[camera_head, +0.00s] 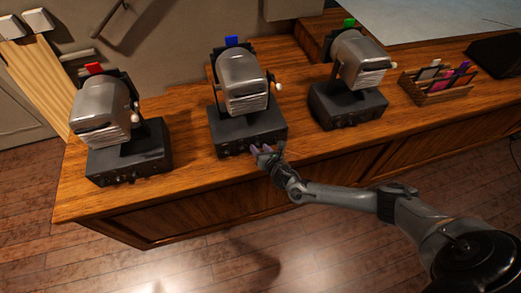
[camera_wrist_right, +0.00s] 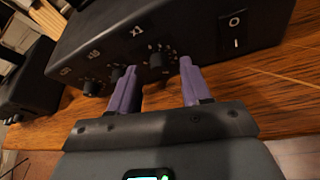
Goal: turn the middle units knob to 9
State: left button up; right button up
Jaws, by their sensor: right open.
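The middle mixer (camera_head: 243,85), with a blue tag on top, stands on a black base box (camera_head: 235,128) with a row of knobs along its front. In the right wrist view, the units knob (camera_wrist_right: 162,61), black and round under the mark "X1", sits on that box's front face. My right gripper (camera_wrist_right: 158,66) is open, its two purple fingers apart, with the units knob showing between the fingertips. I cannot tell whether they touch it. The knob's exact setting is too small to read. In the head view the right gripper (camera_head: 262,150) is at the box's front right. My left gripper is not in view.
Beside the units knob is another knob (camera_wrist_right: 117,73), partly covered by a finger, and a further one (camera_wrist_right: 92,88). A power switch (camera_wrist_right: 235,32) is at right. A red-tagged mixer (camera_head: 105,110) and green-tagged mixer (camera_head: 357,62) flank the middle one on the wooden desk (camera_head: 190,160).

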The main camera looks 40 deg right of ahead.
grip_shut()
dwell(0.3)
jog(key=shift+d+f+m+t+y, duration=0.1)
jog(key=shift+m+t+y, duration=0.2)
jog(key=shift+m, duration=0.3)
jog(key=shift+s+f+m+t+y+b, duration=0.1)
jog(key=shift+m+t+y+b, duration=0.3)
jog(key=shift+m, duration=0.3)
jog(key=shift+d+m+t+y+b, duration=0.1)
jog(key=shift+m+t+y+b, duration=0.2)
jog(key=shift+m+b, duration=0.45)
jog(key=shift+m, duration=0.35)
